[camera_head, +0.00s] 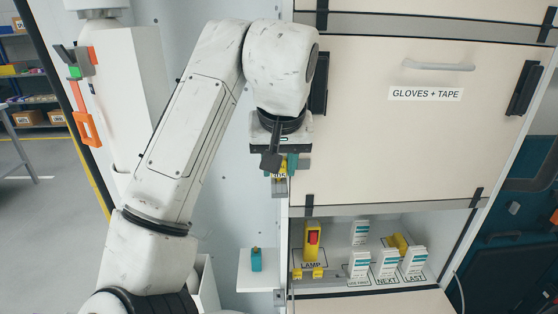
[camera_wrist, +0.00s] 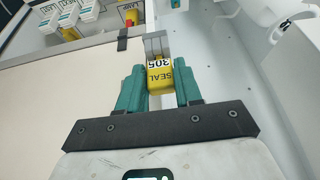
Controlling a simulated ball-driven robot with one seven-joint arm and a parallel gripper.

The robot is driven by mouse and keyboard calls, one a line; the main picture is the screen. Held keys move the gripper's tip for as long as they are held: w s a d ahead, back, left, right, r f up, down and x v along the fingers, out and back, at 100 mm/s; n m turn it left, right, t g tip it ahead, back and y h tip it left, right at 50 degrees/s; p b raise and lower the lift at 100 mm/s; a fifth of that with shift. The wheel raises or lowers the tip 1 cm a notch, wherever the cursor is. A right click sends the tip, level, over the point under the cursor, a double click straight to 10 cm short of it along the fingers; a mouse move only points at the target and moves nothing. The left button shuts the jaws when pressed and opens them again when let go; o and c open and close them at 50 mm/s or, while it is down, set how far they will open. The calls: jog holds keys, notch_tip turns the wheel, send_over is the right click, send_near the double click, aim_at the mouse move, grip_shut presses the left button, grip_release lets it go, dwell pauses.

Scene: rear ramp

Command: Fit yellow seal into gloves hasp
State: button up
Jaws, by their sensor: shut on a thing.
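The yellow seal (camera_wrist: 160,76), lettered SEAL 305, sits between the teal fingers of my gripper (camera_wrist: 160,92) in the wrist view. My gripper is shut on it. In the head view my gripper (camera_head: 281,165) hangs at the left edge of the GLOVES + TAPE door (camera_head: 405,145), with a little yellow of the seal showing. A grey metal piece (camera_wrist: 156,43) is directly beyond the seal in the wrist view. I cannot tell whether it is the gloves hasp or part of the seal, nor whether the two are joined.
Below the door, an open bay holds a yellow LAMP unit (camera_head: 312,242) with a red switch and several white boxes (camera_head: 388,263). A teal item (camera_head: 256,260) stands on a small white shelf (camera_head: 258,280). A white column with an orange handle (camera_head: 86,127) is at left.

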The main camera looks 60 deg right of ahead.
jog(key=shift+f, duration=0.25)
jog(key=o, duration=1.1)
jog(key=shift+c, duration=0.2)
jog(key=v, duration=1)
jog(key=shift+a+r, duration=0.15)
jog(key=shift+r, duration=0.15)
jog(key=shift+s, duration=0.15)
